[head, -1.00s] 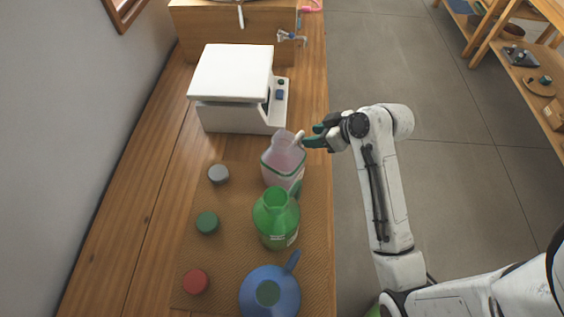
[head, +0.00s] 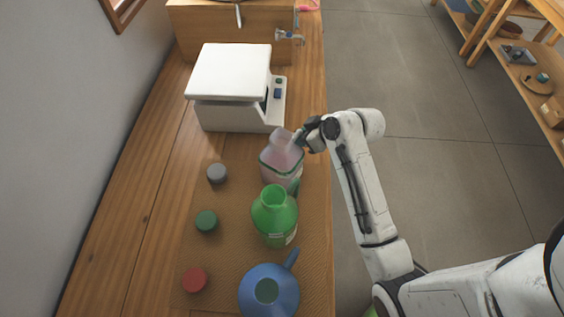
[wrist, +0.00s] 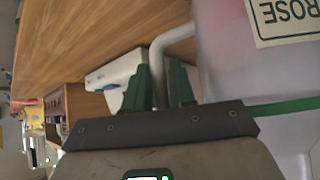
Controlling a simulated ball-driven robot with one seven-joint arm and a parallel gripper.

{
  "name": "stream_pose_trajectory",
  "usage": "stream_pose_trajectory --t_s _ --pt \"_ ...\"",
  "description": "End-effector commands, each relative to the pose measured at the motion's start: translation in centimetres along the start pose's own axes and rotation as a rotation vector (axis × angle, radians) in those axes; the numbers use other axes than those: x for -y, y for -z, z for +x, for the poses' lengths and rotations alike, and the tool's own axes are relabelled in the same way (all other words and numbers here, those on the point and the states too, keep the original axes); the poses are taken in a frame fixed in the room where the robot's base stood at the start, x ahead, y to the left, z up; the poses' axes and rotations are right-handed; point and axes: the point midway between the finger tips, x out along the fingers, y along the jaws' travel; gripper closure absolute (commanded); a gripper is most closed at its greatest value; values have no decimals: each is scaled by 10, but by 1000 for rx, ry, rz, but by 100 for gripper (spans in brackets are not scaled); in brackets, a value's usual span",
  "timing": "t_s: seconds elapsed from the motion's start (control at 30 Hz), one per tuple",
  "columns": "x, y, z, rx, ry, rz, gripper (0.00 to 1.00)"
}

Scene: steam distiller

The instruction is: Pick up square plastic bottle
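The square plastic bottle (head: 281,160) is clear with a pinkish tint and a green band. It stands upright on the woven mat, between the white machine and the green bottle. In the wrist view its wall (wrist: 225,75) fills the right side, with a label reading "ROSE". Its pale curved handle (wrist: 175,38) runs down between my green fingertips. My gripper (wrist: 160,85) has its fingers close on both sides of this handle and appears shut on it. In the head view my gripper (head: 303,137) is at the bottle's upper right, its fingers partly hidden.
A green bottle (head: 275,222) and a blue jug (head: 268,291) stand in front. Grey (head: 217,173), green (head: 206,221) and red (head: 195,279) caps lie to the left. A white machine (head: 229,80) stands close behind. Open floor lies right of the table (head: 145,195).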

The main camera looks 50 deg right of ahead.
Motion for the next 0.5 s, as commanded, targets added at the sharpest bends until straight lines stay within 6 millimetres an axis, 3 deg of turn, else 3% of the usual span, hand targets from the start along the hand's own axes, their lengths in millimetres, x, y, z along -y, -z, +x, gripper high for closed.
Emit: stream_pose_trajectory --t_s 0.23,0.5 --pt "0 0 0 0 0 0 100" --pt "0 0 0 0 0 0 100"
